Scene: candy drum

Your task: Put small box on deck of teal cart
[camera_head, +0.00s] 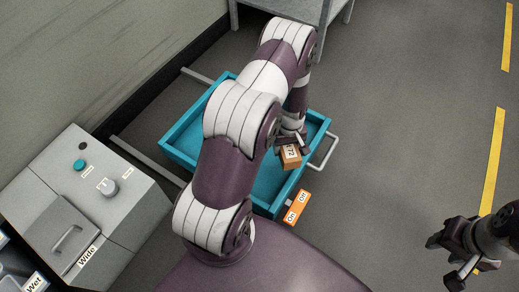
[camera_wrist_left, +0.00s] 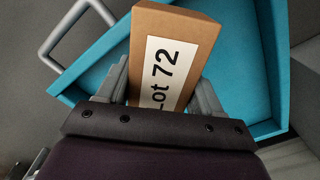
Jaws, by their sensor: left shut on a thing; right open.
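The small box (camera_head: 291,158) is brown cardboard with a white label. In the left wrist view the small box (camera_wrist_left: 180,40) shows "Lot 72" on its label. My left gripper (camera_head: 290,143) is shut on it, with a finger on each side in the wrist view (camera_wrist_left: 162,85). The box is over the teal cart (camera_head: 171,141), inside its rim as seen from the head; I cannot tell whether it touches the deck. My left arm hides much of the cart. My right gripper (camera_head: 450,258) is open and empty at the lower right, away from the cart.
An orange two-part box (camera_head: 297,207) with labels is at the cart's near edge. A grey handle (camera_head: 325,152) sticks out on the cart's right. A grey control cabinet (camera_head: 90,205) stands at the left, by a wall. The floor (camera_head: 405,110) on the right is clear.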

